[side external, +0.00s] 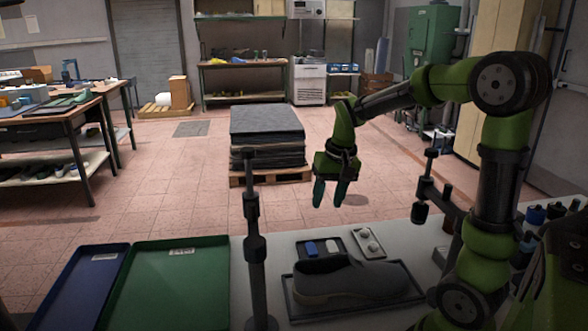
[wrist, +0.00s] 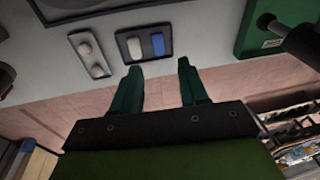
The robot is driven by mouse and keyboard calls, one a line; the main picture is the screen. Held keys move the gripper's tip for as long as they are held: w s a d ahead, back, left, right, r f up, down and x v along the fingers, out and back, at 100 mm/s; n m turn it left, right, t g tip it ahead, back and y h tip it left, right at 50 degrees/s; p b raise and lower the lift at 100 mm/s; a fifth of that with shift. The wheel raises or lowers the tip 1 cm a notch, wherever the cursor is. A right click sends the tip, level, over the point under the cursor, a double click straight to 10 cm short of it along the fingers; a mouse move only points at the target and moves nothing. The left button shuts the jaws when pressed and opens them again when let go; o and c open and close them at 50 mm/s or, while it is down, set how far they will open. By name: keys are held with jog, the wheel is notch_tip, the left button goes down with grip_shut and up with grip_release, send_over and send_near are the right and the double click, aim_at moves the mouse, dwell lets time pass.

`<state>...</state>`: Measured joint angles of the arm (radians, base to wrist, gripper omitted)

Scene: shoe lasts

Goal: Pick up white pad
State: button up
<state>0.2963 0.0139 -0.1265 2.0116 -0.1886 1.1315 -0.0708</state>
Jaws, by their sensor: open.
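The white pad (side external: 333,244) lies in a small dark tray (side external: 303,255) on the table, to the right of a blue pad (side external: 311,248). In the wrist view the white pad (wrist: 135,47) sits left of the blue pad (wrist: 157,44) in the dark tray (wrist: 146,33). My gripper (side external: 328,204) is open and empty, pointing down, above and apart from the tray. In the wrist view its two green fingers (wrist: 157,80) are spread, with nothing between them.
A grey shoe last (side external: 350,280) lies in a black tray in front of the pads. A light tray with two round knobs (side external: 369,243) is beside them. Dark posts (side external: 254,240) stand left and right. Green (side external: 170,285) and blue (side external: 80,285) trays lie at left.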

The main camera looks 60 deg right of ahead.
jog(key=w+d+f+g, duration=0.1)
jog(key=d+f+g, duration=0.1)
jog(key=d, duration=0.4)
send_over(332, 245)
jog(key=shift+m, duration=0.4)
notch_tip(332, 245, down, 10)
jog(key=shift+r, duration=0.1)
jog(key=shift+a+f, duration=0.1)
jog(key=shift+f, duration=3.1)
jog(key=c, duration=0.8)
